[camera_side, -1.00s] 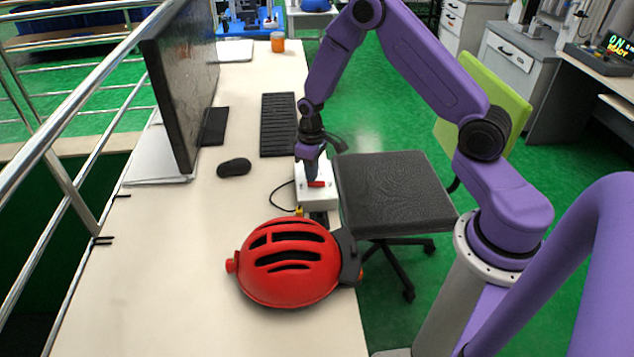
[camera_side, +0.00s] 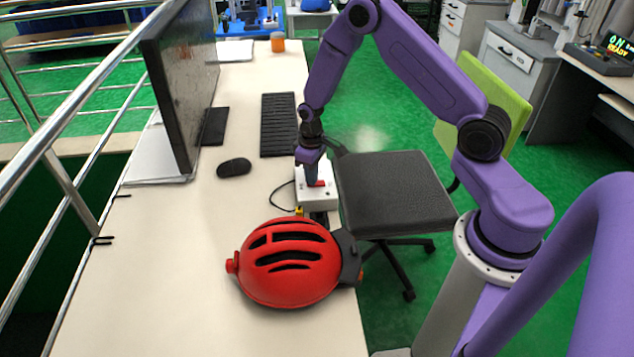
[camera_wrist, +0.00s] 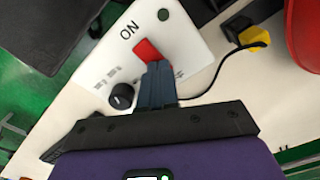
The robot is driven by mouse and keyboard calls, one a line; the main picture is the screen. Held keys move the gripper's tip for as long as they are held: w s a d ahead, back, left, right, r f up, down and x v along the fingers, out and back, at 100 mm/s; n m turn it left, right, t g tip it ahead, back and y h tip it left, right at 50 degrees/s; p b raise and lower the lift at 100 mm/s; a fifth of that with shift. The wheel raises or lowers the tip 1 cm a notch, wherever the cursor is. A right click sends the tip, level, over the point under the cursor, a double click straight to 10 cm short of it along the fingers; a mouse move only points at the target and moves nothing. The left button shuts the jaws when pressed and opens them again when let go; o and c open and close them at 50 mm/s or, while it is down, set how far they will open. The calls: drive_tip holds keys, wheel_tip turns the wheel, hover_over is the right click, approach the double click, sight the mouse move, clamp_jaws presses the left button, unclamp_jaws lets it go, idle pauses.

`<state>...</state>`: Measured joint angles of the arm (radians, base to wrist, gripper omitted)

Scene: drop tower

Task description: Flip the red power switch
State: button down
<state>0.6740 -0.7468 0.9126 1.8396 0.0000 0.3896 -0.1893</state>
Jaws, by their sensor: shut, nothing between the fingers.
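The red power switch (camera_wrist: 147,50) is on a white box marked "ON" (camera_wrist: 175,45), which also has a black knob (camera_wrist: 122,95). In the side view the white box (camera_side: 318,199) lies at the right edge of the desk, and a bit of the red switch (camera_side: 319,183) shows beside the fingertips. My gripper (camera_side: 311,184) points down over the box with its fingers together and empty. In the wrist view my gripper's fingertips (camera_wrist: 154,66) are at the near edge of the switch and hide part of it. I cannot tell whether they touch it.
A red helmet (camera_side: 290,262) sits on the desk just in front of the box. A keyboard (camera_side: 278,125), mouse (camera_side: 234,167) and monitor (camera_side: 182,85) stand behind and left. A black chair (camera_side: 392,190) is right of the desk. A yellow plug (camera_wrist: 255,37) and cable lie beside the box.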

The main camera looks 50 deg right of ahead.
drive_tip(key=shift+f, duration=0.1)
drive_tip(key=shift+r, duration=3.55)
